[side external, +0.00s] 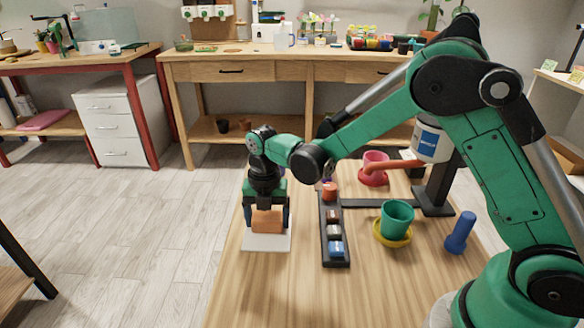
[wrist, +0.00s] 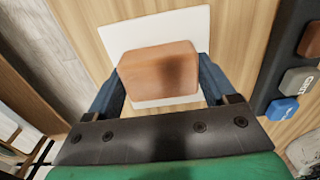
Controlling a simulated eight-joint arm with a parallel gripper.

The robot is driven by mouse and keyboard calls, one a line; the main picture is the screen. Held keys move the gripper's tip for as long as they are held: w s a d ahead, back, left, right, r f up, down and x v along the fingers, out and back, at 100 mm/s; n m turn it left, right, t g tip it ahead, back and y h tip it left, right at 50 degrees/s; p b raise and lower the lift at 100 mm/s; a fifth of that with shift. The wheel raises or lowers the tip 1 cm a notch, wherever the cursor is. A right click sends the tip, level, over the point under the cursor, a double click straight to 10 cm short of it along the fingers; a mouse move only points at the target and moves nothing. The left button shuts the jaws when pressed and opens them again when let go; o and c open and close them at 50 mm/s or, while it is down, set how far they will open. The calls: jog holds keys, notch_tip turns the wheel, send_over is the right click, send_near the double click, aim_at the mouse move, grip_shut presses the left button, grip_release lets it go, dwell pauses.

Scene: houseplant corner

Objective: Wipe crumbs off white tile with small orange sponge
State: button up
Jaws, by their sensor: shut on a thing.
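My gripper (side external: 267,218) is shut on the orange sponge (side external: 267,221), with one blue finger on each side of it. The sponge also shows between the fingers in the wrist view (wrist: 158,70). The white tile (side external: 266,242) lies on the wooden table near its left edge, and it shows behind the sponge in the wrist view (wrist: 190,25). The sponge is over the tile; I cannot tell whether it touches it. The sponge and gripper hide part of the tile. No crumbs can be made out on the visible part.
A dark tray (side external: 334,228) with several small coloured blocks stands right of the tile. Further right are a green pot (side external: 397,219) on a yellow saucer, a blue peg-like object (side external: 461,233) and a red pot (side external: 375,168). The table in front of the tile is clear.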

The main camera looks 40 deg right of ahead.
jog(key=shift+w+d, duration=0.9)
jog(key=shift+w+d+r, duration=0.1)
jog(key=shift+r, duration=0.05)
notch_tip(320, 180, up, 8)
